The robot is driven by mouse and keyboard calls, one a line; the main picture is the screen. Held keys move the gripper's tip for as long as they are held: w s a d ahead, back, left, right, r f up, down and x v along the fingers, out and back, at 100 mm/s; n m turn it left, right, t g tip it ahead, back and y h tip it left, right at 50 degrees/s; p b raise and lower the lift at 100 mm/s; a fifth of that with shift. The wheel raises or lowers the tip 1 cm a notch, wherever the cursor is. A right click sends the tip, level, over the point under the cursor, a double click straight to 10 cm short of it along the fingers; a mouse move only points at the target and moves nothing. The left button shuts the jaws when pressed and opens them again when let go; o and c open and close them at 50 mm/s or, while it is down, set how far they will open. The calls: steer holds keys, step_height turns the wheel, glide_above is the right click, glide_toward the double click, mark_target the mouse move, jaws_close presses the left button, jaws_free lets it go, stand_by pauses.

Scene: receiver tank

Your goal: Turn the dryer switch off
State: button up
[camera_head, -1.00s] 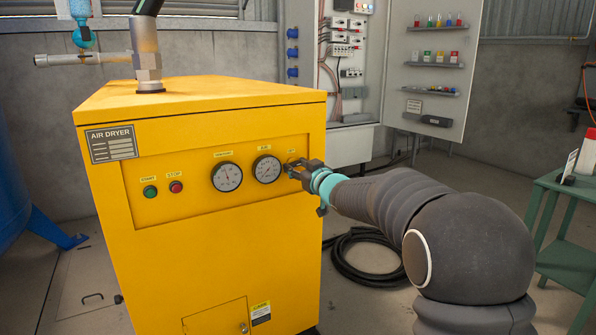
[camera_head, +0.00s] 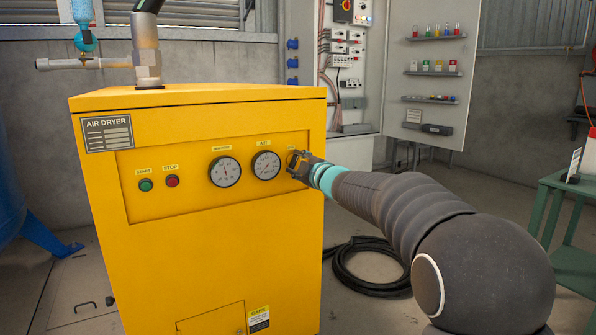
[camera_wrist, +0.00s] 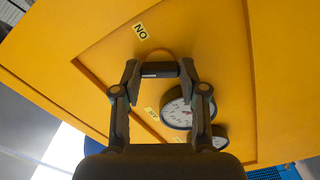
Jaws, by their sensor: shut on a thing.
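The yellow air dryer (camera_head: 215,270) stands at the left, with a recessed front panel. Its dark switch (camera_wrist: 160,69) sits at the panel's right end, under a label reading ON that appears rotated in the wrist view. My gripper (camera_head: 297,162) is at that end of the panel, just right of the gauges, and hides the switch in the head view. In the wrist view my gripper (camera_wrist: 160,72) has one finger on each end of the switch and is shut on it. Whether the switch is on or off I cannot tell.
Two round gauges (camera_head: 225,172) lie left of my gripper, with a green start button (camera_head: 146,185) and a red stop button (camera_head: 172,181) further left. An open electrical cabinet (camera_head: 346,80) stands behind. A coiled black hose (camera_head: 365,270) lies on the floor; a green table (camera_head: 560,225) is at right.

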steer(key=n+b, duration=0.2)
steer(key=n, duration=0.3)
steer(key=shift+f, duration=0.1)
steer(key=shift+b, duration=0.3)
stand_by(0.4)
steer(key=o, duration=0.9)
steer(key=shift+c, duration=0.2)
steer(key=v, duration=1.2)
